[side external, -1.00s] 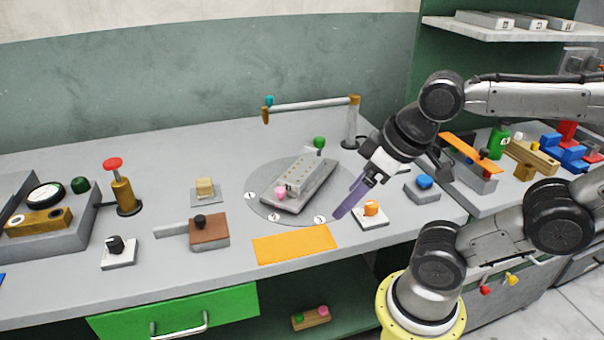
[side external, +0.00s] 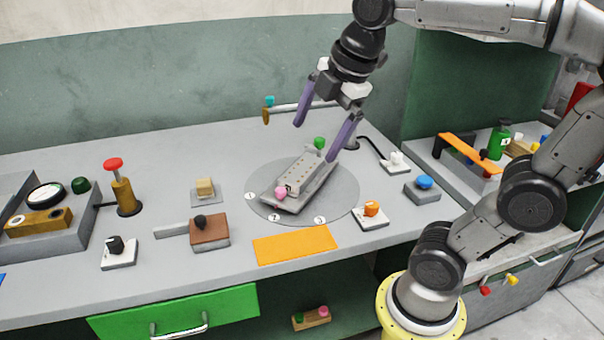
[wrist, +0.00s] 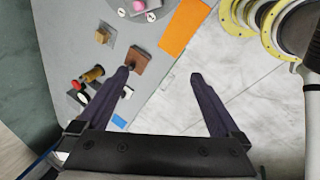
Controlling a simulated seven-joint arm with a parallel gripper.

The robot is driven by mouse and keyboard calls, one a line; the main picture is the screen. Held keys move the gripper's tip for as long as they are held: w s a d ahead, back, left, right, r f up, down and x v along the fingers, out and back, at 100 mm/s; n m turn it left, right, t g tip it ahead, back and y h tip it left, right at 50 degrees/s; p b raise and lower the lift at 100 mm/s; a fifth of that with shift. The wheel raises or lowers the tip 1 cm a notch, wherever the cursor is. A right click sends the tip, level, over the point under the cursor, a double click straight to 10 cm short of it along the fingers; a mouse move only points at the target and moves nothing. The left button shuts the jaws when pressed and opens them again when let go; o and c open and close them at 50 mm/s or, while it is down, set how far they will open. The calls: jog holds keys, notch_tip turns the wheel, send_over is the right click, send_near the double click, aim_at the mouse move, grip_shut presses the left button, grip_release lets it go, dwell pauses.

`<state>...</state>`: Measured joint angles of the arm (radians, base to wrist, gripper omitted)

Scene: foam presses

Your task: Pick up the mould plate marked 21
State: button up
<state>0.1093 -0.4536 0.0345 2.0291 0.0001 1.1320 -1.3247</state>
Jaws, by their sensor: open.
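No number 21 can be read in any view. A grey tray (side external: 281,206) with a pale, holed plate-like block (side external: 304,174) sits tilted across the round grey disc (side external: 343,199); I cannot tell whether the block is a mould plate. A pink knob (side external: 280,192) and a green knob (side external: 319,143) stand at its ends. My gripper (side external: 314,140) is open and empty, its purple fingers apart above the disc's far side. In the wrist view my gripper (wrist: 160,76) has only bench and floor between its fingers. The upper right shelf with flat labelled blocks, seen earlier, is hidden behind my arm.
A horizontal bar (side external: 290,107) on a post stands behind the disc. An orange-knobbed switch (side external: 371,209) and blue button (side external: 425,182) are to its right. An orange mat (side external: 295,245) lies in front; a brown block (side external: 210,231) is left.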

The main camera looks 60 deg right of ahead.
jog(key=w+d+r+n+g, duration=0.1)
jog(key=w+d+n, duration=0.25)
jog(key=w, duration=0.25)
jog(key=g, duration=0.4)
send_over(302, 168)
notch_tip(302, 168, down, 12)
jog(key=f, duration=0.1)
jog(key=shift+n, duration=0.25)
jog(key=f, duration=0.7)
jog(key=shift+a, duration=0.35)
jog(key=shift+d+f, duration=0.15)
jog(key=shift+f, duration=1.2)
jog(key=shift+d+f, duration=0.1)
jog(key=shift+f, duration=1.2)
